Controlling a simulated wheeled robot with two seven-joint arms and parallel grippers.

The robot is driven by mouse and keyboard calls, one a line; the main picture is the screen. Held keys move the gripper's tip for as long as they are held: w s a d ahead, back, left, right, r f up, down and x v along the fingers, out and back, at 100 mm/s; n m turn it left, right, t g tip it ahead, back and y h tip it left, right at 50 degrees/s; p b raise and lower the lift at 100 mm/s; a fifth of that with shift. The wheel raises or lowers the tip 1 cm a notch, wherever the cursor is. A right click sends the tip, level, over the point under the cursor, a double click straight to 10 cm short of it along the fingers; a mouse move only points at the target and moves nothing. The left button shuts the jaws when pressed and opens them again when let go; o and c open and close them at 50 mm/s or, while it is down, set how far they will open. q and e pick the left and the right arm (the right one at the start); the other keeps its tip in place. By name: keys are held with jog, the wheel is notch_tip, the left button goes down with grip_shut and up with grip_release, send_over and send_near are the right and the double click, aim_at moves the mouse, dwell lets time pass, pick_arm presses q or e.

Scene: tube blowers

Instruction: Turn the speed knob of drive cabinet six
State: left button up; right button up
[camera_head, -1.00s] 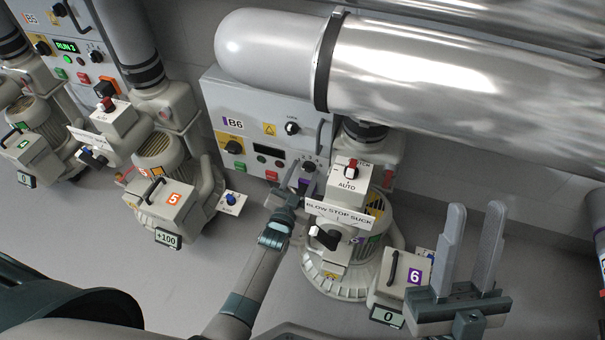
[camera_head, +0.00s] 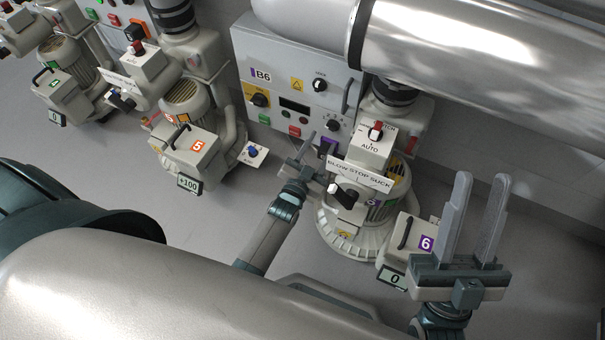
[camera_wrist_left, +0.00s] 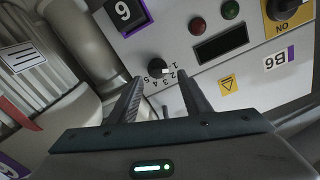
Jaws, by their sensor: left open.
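Drive cabinet six is the grey B6 cabinet (camera_head: 270,50). Its speed knob (camera_head: 333,125) is small, black and round, low on the right of the panel. In the left wrist view the speed knob (camera_wrist_left: 157,67) has a pale pointer mark and a 1-to-5 scale. My left gripper (camera_head: 315,150) is open and empty just in front of the panel, below and left of the knob. In the left wrist view its fingers (camera_wrist_left: 160,88) are apart, with the knob beyond their tips and roughly between them, untouched. My right gripper (camera_head: 480,180) is open and empty at the right, fingers up.
The blower's selector box (camera_head: 371,150) with a red-and-white switch and the BLOW STOP SUCK plate (camera_head: 360,175) stand close right of my left gripper. A large metal pipe (camera_head: 470,55) runs overhead. Blower five (camera_head: 190,150) stands left. Grey floor between is clear.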

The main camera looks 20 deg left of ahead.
pick_arm(q)
jog(key=s+p, duration=0.2)
jog(key=s, duration=1)
jog(key=shift+s+a, duration=0.2)
jog(key=shift+a, duration=0.05)
pick_arm(e)
jog(key=s+a+f+g, duration=0.1)
jog(key=a+f+g, duration=0.2)
jog(key=f, duration=0.2)
jog(key=shift+f+g, duration=0.3)
jog(key=shift+f, duration=0.1)
jog(key=shift+w+r+h, duration=0.15)
jog(key=shift+r+h, duration=0.25)
